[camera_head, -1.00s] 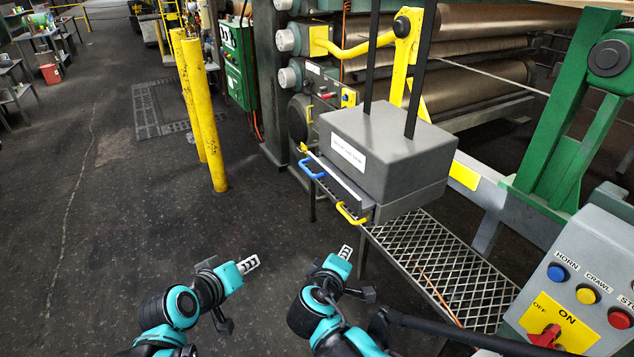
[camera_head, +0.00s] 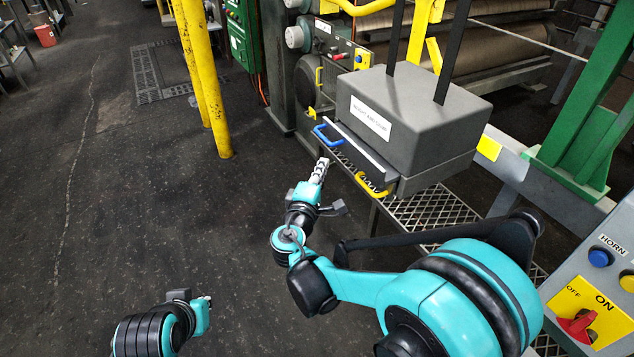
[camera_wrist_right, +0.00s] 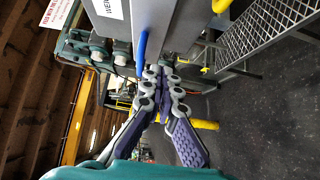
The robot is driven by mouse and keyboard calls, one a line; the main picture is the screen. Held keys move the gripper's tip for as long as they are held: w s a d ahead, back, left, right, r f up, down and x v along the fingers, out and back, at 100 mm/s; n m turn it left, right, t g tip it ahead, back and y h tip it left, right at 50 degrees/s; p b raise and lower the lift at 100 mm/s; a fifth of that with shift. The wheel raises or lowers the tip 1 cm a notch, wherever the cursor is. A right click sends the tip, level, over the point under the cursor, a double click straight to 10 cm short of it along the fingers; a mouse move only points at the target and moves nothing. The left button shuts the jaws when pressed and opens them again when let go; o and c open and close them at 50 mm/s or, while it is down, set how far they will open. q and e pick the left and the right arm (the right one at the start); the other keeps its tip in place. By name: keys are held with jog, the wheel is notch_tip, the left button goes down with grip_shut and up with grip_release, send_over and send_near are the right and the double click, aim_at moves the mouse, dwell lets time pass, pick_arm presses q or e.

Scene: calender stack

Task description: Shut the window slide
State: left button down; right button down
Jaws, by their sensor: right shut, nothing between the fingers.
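A grey box (camera_head: 410,110) with a white label has a dark slide plate (camera_head: 356,152) jutting from its front. A blue handle (camera_head: 327,138) is at the plate's left end and a yellow handle (camera_head: 372,186) at its right end. The blue handle also shows in the right wrist view (camera_wrist_right: 140,52). My right gripper (camera_head: 322,164) is shut and empty, just below the blue handle; the right wrist view shows its fingertips (camera_wrist_right: 163,72) close beside that handle, contact unclear. My left gripper (camera_head: 206,300) is low at the left, its fingers barely visible.
A mesh walkway (camera_head: 430,210) runs below the box. A control panel (camera_head: 600,280) with buttons and a red switch stands at the right. Yellow posts (camera_head: 205,80) stand at the back left. The floor at left is clear.

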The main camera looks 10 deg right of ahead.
aim_at(346, 154)
jog(key=shift+w+d+b, duration=0.15)
jog(key=shift+w+d, duration=0.3)
jog(key=shift+d, duration=0.3)
jog(key=shift+w+d+b, duration=0.15)
jog(key=shift+w+d, duration=0.35)
jog(key=shift+d, duration=0.25)
jog(key=shift+w+d+b, duration=0.15)
jog(key=shift+w+d, duration=0.3)
jog(key=shift+d, duration=0.3)
jog(key=shift+w+d, duration=0.25)
jog(key=shift+d, duration=0.35)
jog(key=shift+w+d, duration=0.2)
jog(key=shift+d, duration=0.4)
